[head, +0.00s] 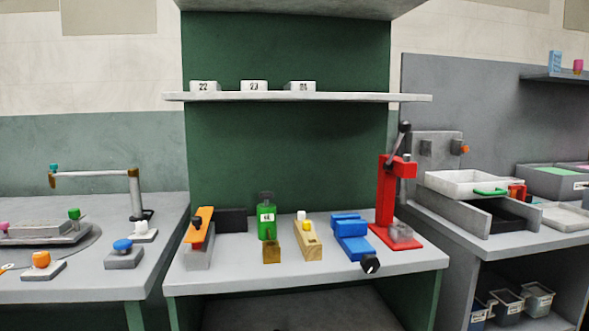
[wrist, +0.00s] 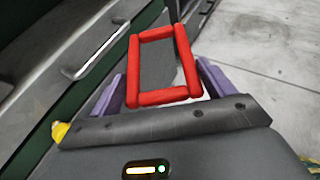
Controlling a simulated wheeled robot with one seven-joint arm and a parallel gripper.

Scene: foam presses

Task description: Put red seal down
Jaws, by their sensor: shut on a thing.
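The red seal (wrist: 165,96) is a square, open frame of thick red bars in the wrist view. My gripper (wrist: 163,79) is shut on it, with a purple finger at its left and right sides. The seal is held out ahead of the gripper, over or near the floor; its height cannot be told. Neither my gripper nor the seal shows in the head view.
In the wrist view, a grey front with a metal handle (wrist: 97,50) lies at left and bare floor (wrist: 255,50) at right.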

